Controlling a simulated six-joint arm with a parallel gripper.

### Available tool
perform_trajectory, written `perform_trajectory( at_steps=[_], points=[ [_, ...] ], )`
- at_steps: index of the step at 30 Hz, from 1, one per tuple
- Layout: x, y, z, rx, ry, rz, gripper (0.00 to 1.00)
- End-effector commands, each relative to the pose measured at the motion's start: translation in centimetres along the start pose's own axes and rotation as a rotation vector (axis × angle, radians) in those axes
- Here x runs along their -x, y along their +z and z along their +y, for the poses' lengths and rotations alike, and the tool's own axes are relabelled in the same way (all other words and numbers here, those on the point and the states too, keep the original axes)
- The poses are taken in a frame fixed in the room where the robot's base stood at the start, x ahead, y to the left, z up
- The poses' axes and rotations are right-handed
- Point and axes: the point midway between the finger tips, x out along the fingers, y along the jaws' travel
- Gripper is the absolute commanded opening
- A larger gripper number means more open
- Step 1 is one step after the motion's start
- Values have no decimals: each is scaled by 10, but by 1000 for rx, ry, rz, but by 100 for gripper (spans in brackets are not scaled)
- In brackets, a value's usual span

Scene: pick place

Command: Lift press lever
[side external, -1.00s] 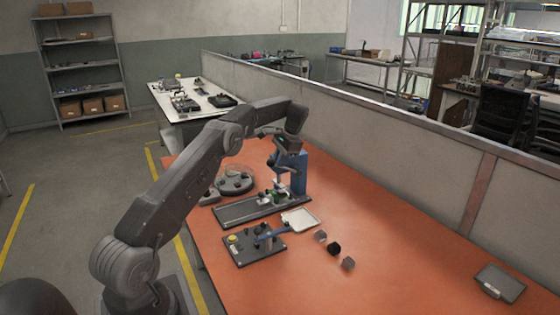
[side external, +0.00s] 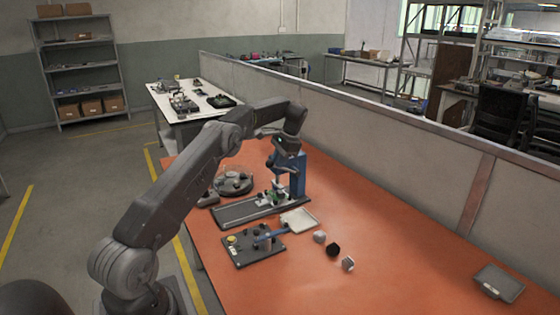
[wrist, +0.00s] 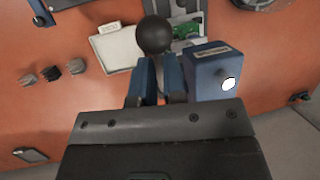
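The press is a blue column (side external: 291,176) on a long dark base (side external: 240,211), and its blue body also shows in the wrist view (wrist: 208,72). The lever's black ball knob (wrist: 155,35) is in the upper middle of the wrist view. My gripper (wrist: 158,62) has its two fingers just below the knob in that view, with a narrow gap between them. In the side view my gripper (side external: 279,160) is at the upper part of the press. Whether the fingers touch or grip the knob is not clear. The lever's shaft is largely hidden.
A white tray (side external: 299,221) lies beside the press base. A dark fixture plate with a blue handle (side external: 250,248) is in front. Three small cubes (side external: 333,249) sit to the right. A round dish (side external: 233,184) is behind. A grey device (side external: 498,283) lies far right. The right table is mostly clear.

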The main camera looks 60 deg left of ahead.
Motion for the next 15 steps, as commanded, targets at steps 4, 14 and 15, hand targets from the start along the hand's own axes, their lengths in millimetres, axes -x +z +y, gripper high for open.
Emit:
perform_trajectory(
  at_steps=[4, 14, 15],
  points=[
    [2, 8, -6, 13, -1, -20, 26],
    [0, 6, -4, 8, 1, -18, 56],
    [0, 6, -3, 7, 1, -18, 56]
  ],
)
